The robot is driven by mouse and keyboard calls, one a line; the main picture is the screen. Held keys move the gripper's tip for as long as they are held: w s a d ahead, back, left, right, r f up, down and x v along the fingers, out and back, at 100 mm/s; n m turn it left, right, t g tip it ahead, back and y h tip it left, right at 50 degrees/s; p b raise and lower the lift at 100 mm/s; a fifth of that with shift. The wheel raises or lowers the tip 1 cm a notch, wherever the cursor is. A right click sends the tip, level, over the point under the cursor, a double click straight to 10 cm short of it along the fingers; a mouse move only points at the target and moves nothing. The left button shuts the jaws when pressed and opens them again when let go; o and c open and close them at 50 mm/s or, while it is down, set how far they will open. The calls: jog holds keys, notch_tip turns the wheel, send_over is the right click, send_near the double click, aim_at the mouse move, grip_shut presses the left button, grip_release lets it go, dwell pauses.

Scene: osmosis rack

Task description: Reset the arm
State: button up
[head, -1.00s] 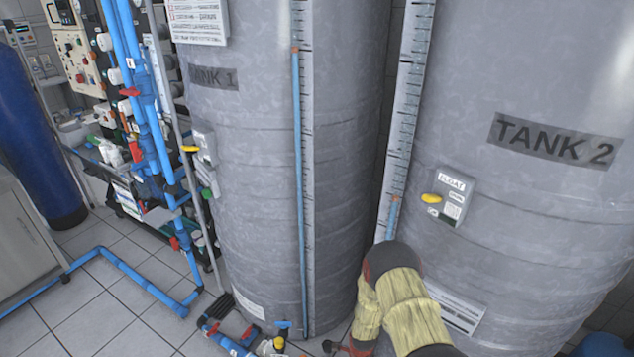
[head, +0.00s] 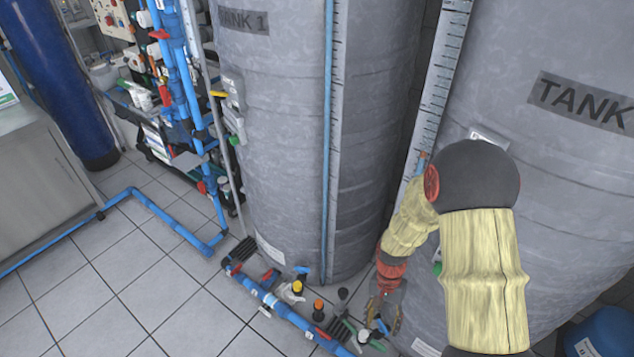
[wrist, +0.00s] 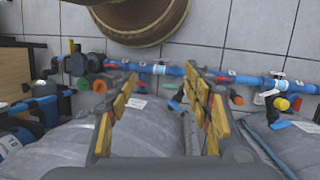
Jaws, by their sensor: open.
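My arm, with a black joint and pale yellow sleeves, shows at the right of the head view in front of Tank 2 (head: 562,190). My gripper (head: 385,312) hangs low there, close to the lower part of the tanks and near the blue floor pipe. In the wrist view my gripper (wrist: 160,75) has two yellow-and-black fingers spread apart, with nothing held between them. Blue pipe and valves show beyond the fingertips. In the head view it is too small to tell whether it touches anything.
Tank 1 (head: 290,130) stands left of Tank 2. A blue floor pipe (head: 285,308) with red, orange and yellow-topped valves runs along the tank base. A pipe rack (head: 175,100) and a dark blue cylinder (head: 60,90) stand at left. Tiled floor (head: 120,270) is clear at lower left.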

jog(key=s+r+n+t+p, duration=0.1)
jog(key=s+r+n+t, duration=0.1)
jog(key=r, duration=1.2)
jog(key=s+r+n+t+p, duration=0.1)
jog(key=s+r+t, duration=0.3)
jog(key=r, duration=1.1)
jog(key=s+r+n+t+p, duration=0.1)
jog(key=s+r, duration=0.4)
jog(key=r, duration=0.9)
jog(key=shift+s+r+n+t, duration=0.2)
jog(key=shift+s+n+t, duration=0.05)
jog(key=shift+n+t, duration=0.7)
jog(key=shift+c, duration=0.4)
